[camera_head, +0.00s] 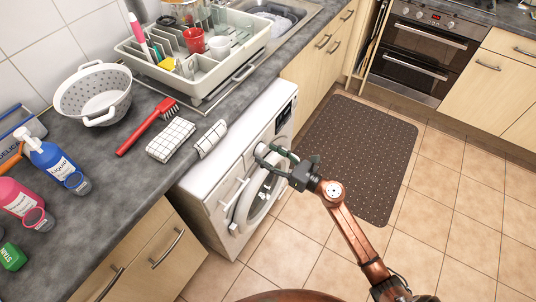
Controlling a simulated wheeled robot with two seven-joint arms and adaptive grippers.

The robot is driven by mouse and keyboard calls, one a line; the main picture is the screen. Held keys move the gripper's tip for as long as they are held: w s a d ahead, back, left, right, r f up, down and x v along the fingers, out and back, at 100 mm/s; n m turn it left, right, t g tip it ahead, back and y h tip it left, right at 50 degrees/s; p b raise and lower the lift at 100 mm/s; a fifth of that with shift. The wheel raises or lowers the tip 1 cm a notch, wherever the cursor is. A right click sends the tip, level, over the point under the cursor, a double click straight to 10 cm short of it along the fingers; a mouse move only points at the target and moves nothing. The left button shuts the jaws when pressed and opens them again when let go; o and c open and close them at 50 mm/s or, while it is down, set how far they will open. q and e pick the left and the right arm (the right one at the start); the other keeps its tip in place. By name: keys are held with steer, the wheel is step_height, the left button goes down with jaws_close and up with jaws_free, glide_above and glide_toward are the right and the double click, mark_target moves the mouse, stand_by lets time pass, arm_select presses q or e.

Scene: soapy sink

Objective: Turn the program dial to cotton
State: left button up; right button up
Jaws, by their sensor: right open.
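The white washing machine (222,188) stands under the counter, with its front facing right and its round door (247,205) low on that front. A dark display panel (284,117) is on its upper front. My right gripper (264,156) is open at the upper front of the machine, its fingers pointing left toward the panel. A pale round part, likely the program dial (263,149), shows at the fingertips. I cannot tell whether the fingers touch it, and its markings are too small to read. My left gripper is not in view.
A dish rack (205,68), a colander (92,92), a red brush (147,127), folded checked cloths (171,140) and a blue spray bottle (52,160) are on the counter. A dark mat (360,150) lies on the tiled floor. The floor to the right is clear.

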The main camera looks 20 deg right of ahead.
steer(key=shift+w+a, duration=0.1)
steer(key=shift+c, duration=0.5)
steer(key=c, duration=1.1)
